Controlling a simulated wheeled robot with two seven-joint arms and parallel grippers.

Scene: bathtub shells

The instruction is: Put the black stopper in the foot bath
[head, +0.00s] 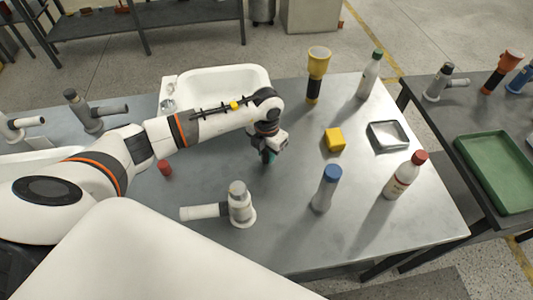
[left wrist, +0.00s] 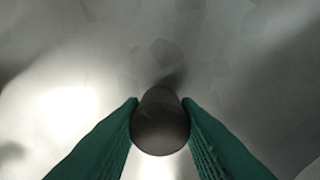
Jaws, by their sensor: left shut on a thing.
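My left gripper (head: 269,157) points down over the middle of the grey table. Its green fingers are shut on the black stopper (left wrist: 160,122), a short dark round piece seen between the fingertips in the left wrist view. In the head view the stopper is hidden by the gripper. I cannot tell whether it touches the tabletop. The foot bath (head: 220,82), a white basin, stands at the table's back edge, behind and left of the gripper, partly covered by my left arm. My right gripper is not in view.
A grey pipe fitting (head: 239,204) and red cylinder (head: 165,168) lie left of the gripper. To the right are a yellow cube (head: 335,139), metal tray (head: 389,136), blue-capped bottle (head: 326,188), red-capped bottle (head: 404,176), white bottle (head: 369,75) and yellow flashlight (head: 317,72).

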